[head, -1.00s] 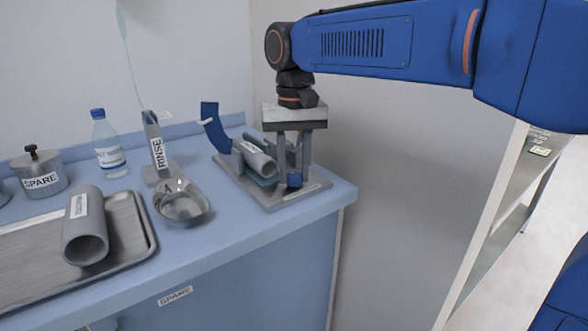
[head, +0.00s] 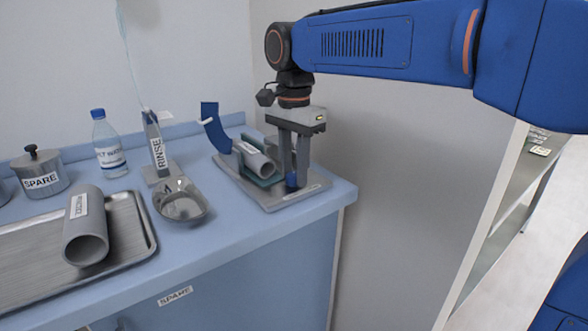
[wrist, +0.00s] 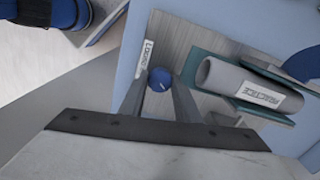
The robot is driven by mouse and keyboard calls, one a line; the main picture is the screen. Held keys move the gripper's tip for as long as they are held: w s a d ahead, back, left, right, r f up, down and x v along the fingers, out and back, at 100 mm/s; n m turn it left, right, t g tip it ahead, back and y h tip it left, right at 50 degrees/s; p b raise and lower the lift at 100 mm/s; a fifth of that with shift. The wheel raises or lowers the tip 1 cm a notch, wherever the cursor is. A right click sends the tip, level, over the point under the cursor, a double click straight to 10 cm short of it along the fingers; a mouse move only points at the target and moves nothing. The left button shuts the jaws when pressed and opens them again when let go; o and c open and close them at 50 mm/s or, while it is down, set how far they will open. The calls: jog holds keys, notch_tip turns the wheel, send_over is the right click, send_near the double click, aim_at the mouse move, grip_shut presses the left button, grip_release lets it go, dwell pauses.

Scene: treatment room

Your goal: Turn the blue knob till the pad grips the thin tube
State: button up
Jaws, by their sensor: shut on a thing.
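The blue knob (wrist: 159,79) sits between the two fingertips of my gripper (wrist: 157,88) in the wrist view, with a small pale mark on its top. In the head view the knob (head: 291,181) shows low between the fingers, and my gripper (head: 291,178) points straight down, shut on it. A grey tube (wrist: 221,75) labelled PRACTICE lies beside it in a teal padded holder (wrist: 196,63). The tube (head: 262,162) and the teal pad (head: 263,181) also show in the head view. I cannot tell whether the pad presses on the tube.
The holder stands on a grey base plate (head: 311,190) near the counter's right corner. A curved blue piece (head: 214,126) rises behind.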

aim_at(294, 173)
jog(key=m, duration=0.4)
jog(key=shift+m, duration=2.7)
jog(key=o, duration=1)
jog(key=shift+o, duration=0.2)
jog(key=shift+r, duration=0.15)
notch_tip(294, 173, up, 17)
